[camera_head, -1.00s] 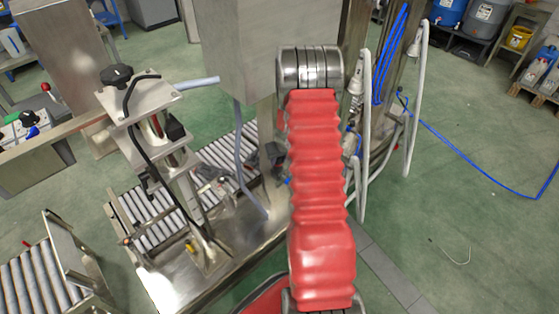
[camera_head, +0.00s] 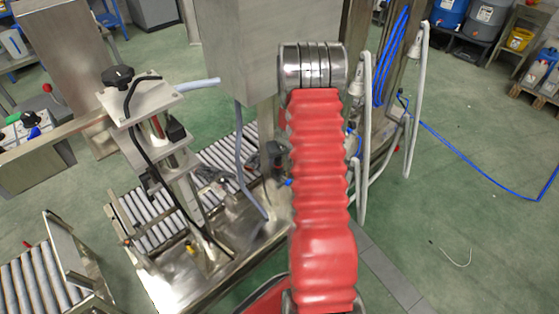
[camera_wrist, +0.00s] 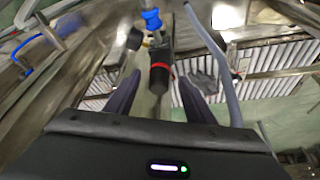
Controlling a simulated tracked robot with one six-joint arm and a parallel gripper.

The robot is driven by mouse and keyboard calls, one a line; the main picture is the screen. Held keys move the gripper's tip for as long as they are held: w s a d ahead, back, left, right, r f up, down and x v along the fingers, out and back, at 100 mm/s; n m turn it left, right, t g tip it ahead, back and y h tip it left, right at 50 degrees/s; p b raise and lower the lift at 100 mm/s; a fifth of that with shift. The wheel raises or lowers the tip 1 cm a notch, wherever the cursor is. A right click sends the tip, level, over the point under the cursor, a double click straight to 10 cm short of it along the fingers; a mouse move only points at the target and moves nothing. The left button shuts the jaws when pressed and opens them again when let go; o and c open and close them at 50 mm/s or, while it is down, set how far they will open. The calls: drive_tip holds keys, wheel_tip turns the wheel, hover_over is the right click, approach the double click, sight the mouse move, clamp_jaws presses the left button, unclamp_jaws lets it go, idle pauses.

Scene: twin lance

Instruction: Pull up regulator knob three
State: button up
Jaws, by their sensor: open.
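In the wrist view a regulator with a black knob (camera_wrist: 160,77) and a red ring hangs near the picture's middle, below a blue fitting (camera_wrist: 151,19). I cannot read a number on it. My gripper (camera_wrist: 158,82) is open, its two dark fingers on the left and right of the knob in the picture. I cannot tell the depth between knob and fingertips, and no contact shows. In the head view my red-sleeved arm hides most of this spot, and the gripper cannot be made out clearly.
A round gauge (camera_wrist: 134,38) sits left of the regulator. A grey hose (camera_wrist: 215,55) runs close to the right finger. A roller conveyor (camera_head: 150,218) and a steel stand with a black knob (camera_head: 118,76) are at left. White hoses (camera_head: 363,130) hang right of my arm.

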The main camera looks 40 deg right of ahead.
drive_tip(key=v, duration=1.2)
idle(0.6)
drive_tip(key=s+a+m+g+y, duration=0.2)
drive_tip(key=s+a, duration=0.3)
drive_tip(key=a, duration=0.1)
drive_tip(key=s+a+r+n+t, duration=0.1)
drive_tip(key=s+a+r+n, duration=0.1)
drive_tip(key=s+a+r, duration=0.3)
drive_tip(key=s+a+r+n+t, duration=0.1)
drive_tip(key=s+a+r, duration=0.4)
drive_tip(key=a+r, duration=0.7)
drive_tip(key=s+a+r+n+t, duration=0.1)
drive_tip(key=s+a+r+n, duration=0.2)
drive_tip(key=s+a+r, duration=0.2)
drive_tip(key=a+r, duration=0.3)
drive_tip(key=a, duration=0.4)
drive_tip(key=shift+s+a+r, duration=0.15)
drive_tip(key=shift+a+r, duration=0.05)
drive_tip(key=shift+r, duration=0.1)
